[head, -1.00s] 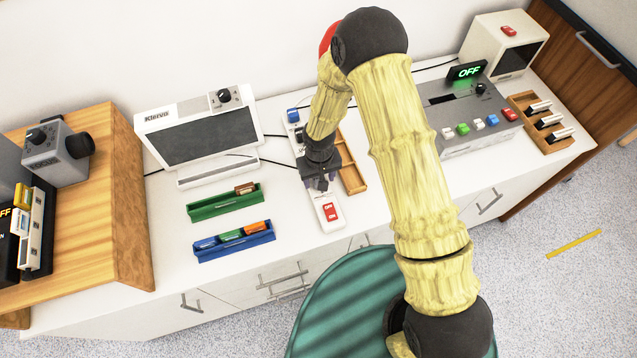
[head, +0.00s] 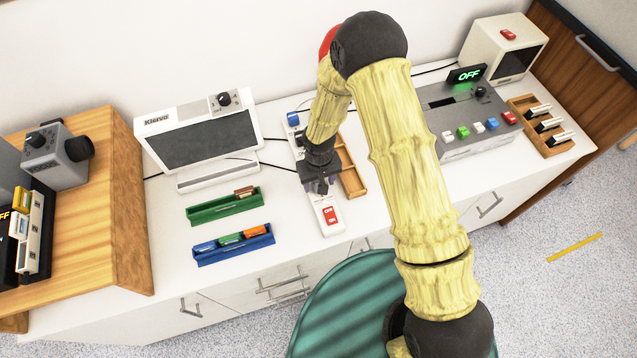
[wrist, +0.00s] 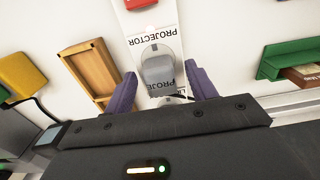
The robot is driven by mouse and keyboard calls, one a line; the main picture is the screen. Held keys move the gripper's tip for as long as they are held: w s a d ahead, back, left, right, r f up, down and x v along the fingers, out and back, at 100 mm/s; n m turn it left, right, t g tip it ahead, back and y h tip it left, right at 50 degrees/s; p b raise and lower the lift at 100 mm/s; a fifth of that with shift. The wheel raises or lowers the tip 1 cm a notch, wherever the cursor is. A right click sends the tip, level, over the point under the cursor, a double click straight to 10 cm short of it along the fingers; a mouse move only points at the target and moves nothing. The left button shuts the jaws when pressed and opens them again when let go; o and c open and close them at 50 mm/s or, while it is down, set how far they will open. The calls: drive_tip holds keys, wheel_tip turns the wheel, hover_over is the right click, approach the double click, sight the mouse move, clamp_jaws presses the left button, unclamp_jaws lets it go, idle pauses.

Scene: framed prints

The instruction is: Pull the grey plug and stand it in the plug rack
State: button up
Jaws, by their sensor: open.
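The grey plug (wrist: 158,70) sits on the white power strip (wrist: 137,22), beside printed PROJECTOR labels, in the wrist view. My gripper (wrist: 163,78) is open, with a purple finger on each side of the plug and visible gaps between. In the head view my gripper (head: 320,186) is over the power strip (head: 322,203) and hides the plug. A shallow wooden tray with compartments, apparently the plug rack (head: 364,190), lies just right of the strip. It also shows left of my gripper in the wrist view (wrist: 78,48) and looks empty.
A blue plug (head: 293,118) is at the strip's far end and a red switch (head: 330,215) at its near end. Green (head: 212,212) and blue (head: 225,250) trays lie left. A grey console (head: 470,140) stands right. White counter is clear between trays and strip.

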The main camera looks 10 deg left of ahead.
idle(0.5)
clamp_jaws()
drive_tip(key=shift+r+p, duration=1.85)
drive_tip(key=shift+r, duration=1.2)
